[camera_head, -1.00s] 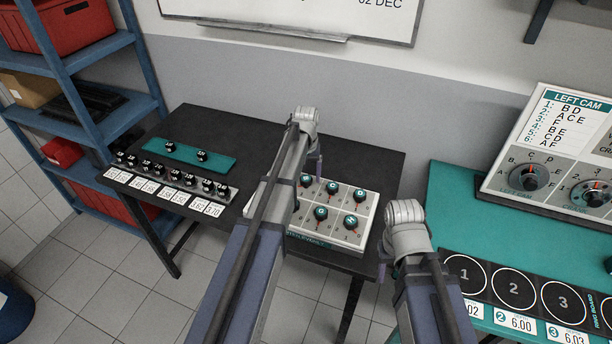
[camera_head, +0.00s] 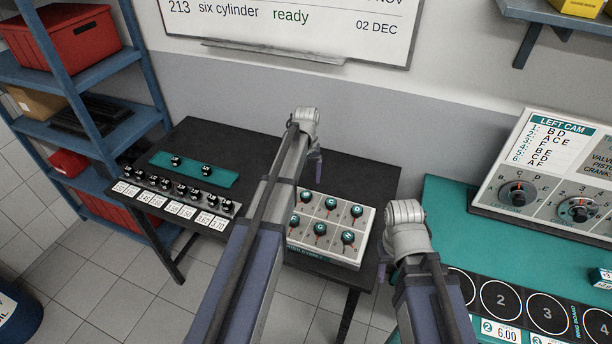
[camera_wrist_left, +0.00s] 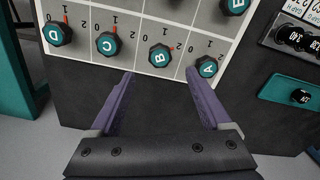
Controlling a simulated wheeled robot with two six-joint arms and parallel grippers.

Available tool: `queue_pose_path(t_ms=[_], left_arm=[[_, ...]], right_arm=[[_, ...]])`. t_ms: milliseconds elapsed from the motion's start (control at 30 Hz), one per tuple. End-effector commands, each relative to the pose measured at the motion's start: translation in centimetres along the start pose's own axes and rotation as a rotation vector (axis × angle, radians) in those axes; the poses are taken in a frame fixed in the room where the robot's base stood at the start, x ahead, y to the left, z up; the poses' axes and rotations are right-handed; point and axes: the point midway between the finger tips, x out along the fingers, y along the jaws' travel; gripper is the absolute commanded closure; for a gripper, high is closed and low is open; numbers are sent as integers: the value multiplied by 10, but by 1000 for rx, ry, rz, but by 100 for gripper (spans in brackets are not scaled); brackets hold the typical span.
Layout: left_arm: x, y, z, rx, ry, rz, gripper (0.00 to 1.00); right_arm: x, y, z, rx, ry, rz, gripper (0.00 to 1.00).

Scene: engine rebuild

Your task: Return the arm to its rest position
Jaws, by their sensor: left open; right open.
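My left arm reaches over the black table (camera_head: 230,136) in the head view. Its gripper (camera_head: 316,158) points down beside the white knob panel (camera_head: 327,262), largely hidden behind the wrist. In the left wrist view the left gripper (camera_wrist_left: 162,100) is open and empty, its two purple fingers apart over the black table top, with the panel's lettered knobs A, B, C and D just beyond the fingertips. My right arm (camera_head: 408,235) shows at the lower middle of the head view, in front of the green table.
Small black knobs (camera_head: 182,189) stand in a labelled row at the table's left, with a green mat (camera_head: 190,170) behind. A green table (camera_head: 450,215) at the right holds a dial panel (camera_head: 540,170) and a ring board (camera_head: 520,305). A blue shelf (camera_head: 95,135) stands left.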

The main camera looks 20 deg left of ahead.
Motion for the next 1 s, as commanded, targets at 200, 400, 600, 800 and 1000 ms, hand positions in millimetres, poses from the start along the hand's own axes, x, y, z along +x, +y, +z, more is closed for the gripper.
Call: queue_pose_path(t_ms=[200, 400, 600, 800, 1000], left_arm=[[1, 0, 0, 0, 0, 0, 19], [3, 10, 15, 27, -2, -4, 19], [18, 64, 114, 217, -12, -35, 19], [32, 99, 226, 447, -22, -76, 19], [39, 107, 290, 592, -25, -104, 19]], right_arm=[[1, 0, 0, 0, 0, 0, 50], [3, 0, 0, 0, 0, 0, 50], [18, -2, -1, 1, 0, 0, 50], [32, -3, -2, 1, 0, 0, 50], [40, -4, -2, 2, 0, 0, 50]])
